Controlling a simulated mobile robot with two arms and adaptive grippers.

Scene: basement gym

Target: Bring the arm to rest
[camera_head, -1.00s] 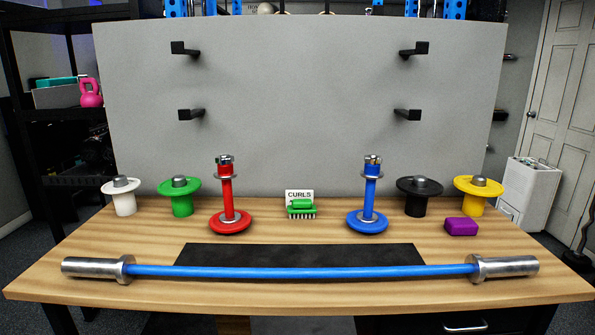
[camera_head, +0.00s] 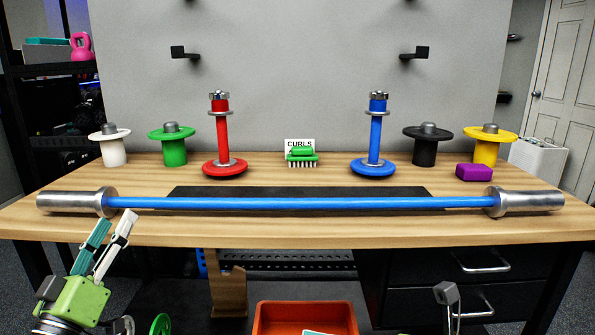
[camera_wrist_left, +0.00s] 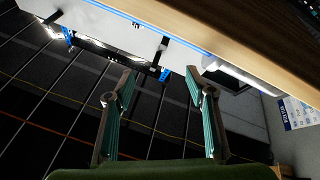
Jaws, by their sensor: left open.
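My left gripper (camera_head: 114,228) is in the lower left of the head view, with its green body below the table's front edge and its fingers pointing up. Its two fingers are apart and nothing is between them. In the left wrist view the open fingers (camera_wrist_left: 160,88) frame the dark floor and the underside of a wooden edge. In the head view the fingertips appear just below the left end of the blue barbell (camera_head: 300,203); I cannot tell the exact gap. The barbell lies across the wooden table (camera_head: 300,232) with silver sleeves at both ends.
Red (camera_head: 222,140) and blue (camera_head: 375,140) stands, white (camera_head: 110,148), green (camera_head: 173,148), black (camera_head: 428,150) and yellow (camera_head: 488,148) flanged pieces, a green brush (camera_head: 302,156) and a purple block (camera_head: 474,172) stand behind the barbell. An orange bin (camera_head: 305,318) is below.

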